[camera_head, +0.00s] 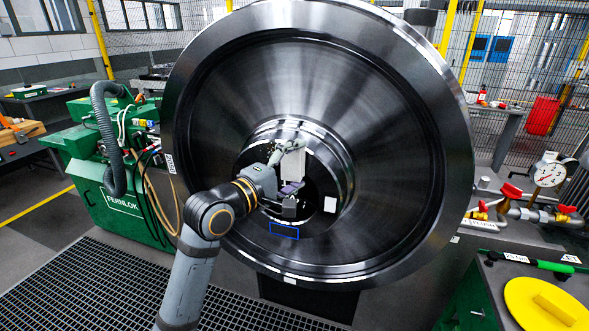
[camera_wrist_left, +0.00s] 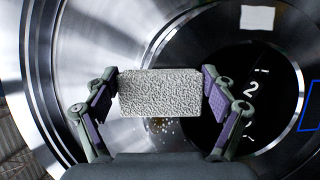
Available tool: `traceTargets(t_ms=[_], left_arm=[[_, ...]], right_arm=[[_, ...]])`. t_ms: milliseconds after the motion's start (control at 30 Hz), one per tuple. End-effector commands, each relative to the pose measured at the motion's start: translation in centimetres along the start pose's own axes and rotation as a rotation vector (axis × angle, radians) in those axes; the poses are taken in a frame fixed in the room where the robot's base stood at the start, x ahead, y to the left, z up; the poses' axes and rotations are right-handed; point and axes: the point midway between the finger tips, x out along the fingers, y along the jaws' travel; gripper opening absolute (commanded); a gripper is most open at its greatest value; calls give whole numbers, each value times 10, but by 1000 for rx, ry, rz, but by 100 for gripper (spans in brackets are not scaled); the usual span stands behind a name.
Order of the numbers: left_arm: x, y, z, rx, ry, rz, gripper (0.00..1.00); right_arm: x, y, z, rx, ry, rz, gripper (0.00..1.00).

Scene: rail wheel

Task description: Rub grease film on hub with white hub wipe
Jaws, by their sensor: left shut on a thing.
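The big steel rail wheel (camera_head: 400,150) stands upright, with its ringed hub (camera_head: 335,160) and dark bore in the middle. My left gripper (camera_head: 291,186) is at the hub, in front of the bore. In the left wrist view my left gripper (camera_wrist_left: 161,97) is shut on the white hub wipe (camera_wrist_left: 160,92), a pale, rough-textured block held by its two ends. Small pale specks (camera_wrist_left: 170,127) show on the metal just below the wipe; I cannot tell whether they are the grease film. Whether the wipe touches the hub is unclear. My right gripper is out of view.
A white tag (camera_head: 330,204) and a blue rectangle outline (camera_head: 285,230) mark the wheel face. A green machine (camera_head: 115,190) with hoses stands left. Valves and a gauge (camera_head: 549,174) are at right, above a bench with a yellow disc (camera_head: 530,310).

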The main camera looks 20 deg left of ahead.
Motion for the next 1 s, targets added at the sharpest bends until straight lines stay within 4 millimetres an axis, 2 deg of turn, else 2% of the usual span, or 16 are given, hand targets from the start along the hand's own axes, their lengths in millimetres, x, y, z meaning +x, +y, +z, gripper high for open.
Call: traceTargets(t_ms=[400,1000], left_arm=[[0,0,0,0,0,0,59],[11,1,-5,-1,0,1,59]], right_arm=[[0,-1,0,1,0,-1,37],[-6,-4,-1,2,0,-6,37]])
